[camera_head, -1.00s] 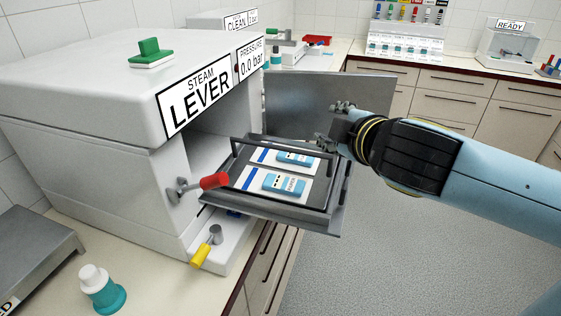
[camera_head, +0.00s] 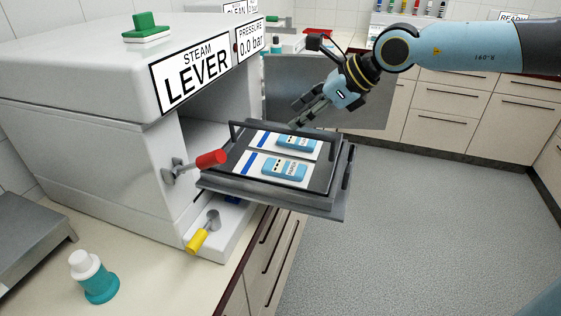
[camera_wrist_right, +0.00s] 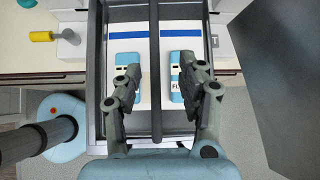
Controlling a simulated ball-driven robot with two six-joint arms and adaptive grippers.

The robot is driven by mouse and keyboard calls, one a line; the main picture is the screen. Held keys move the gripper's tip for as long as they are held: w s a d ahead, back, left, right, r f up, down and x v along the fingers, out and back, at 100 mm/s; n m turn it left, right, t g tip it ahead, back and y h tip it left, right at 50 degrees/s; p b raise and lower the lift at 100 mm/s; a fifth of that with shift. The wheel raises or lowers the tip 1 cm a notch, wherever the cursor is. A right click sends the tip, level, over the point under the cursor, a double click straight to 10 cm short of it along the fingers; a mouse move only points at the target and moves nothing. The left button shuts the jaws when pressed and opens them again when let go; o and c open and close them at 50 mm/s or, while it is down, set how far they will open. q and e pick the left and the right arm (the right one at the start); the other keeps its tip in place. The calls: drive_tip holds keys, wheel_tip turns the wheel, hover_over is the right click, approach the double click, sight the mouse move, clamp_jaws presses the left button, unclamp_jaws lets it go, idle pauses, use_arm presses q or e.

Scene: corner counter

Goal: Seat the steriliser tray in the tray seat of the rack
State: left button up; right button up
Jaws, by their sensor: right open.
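The steriliser tray (camera_head: 238,162) is dark and shallow with raised bar handles, and holds two white-and-blue packs (camera_head: 284,168). It lies on the grey pulled-out rack (camera_head: 330,211) in front of the steriliser's open chamber. From here I cannot tell whether it sits fully down in the tray seat, which the tray hides. My right gripper (camera_head: 308,112) is open and empty above the tray's far side. In the right wrist view, a tray handle bar (camera_wrist_right: 155,60) runs between the spread fingers (camera_wrist_right: 157,76), with a gap on both sides. My left gripper is not in view.
The white steriliser (camera_head: 90,80) stands left of the tray, with a red-handled lever (camera_head: 210,159) close to the tray's near left corner and a yellow-handled lever (camera_head: 197,240) below. The open door (camera_head: 370,100) stands behind my right gripper. Open floor lies right.

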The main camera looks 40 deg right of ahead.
sight(279, 130)
drive_tip(key=shift+a+x, duration=0.2)
drive_tip(key=shift+x, duration=3.35)
drive_tip(key=shift+s+a, duration=0.1)
drive_tip(key=shift+a, duration=0.05)
drive_tip(key=shift+c, duration=0.2)
clamp_jaws()
drive_tip(key=shift+r, duration=0.1)
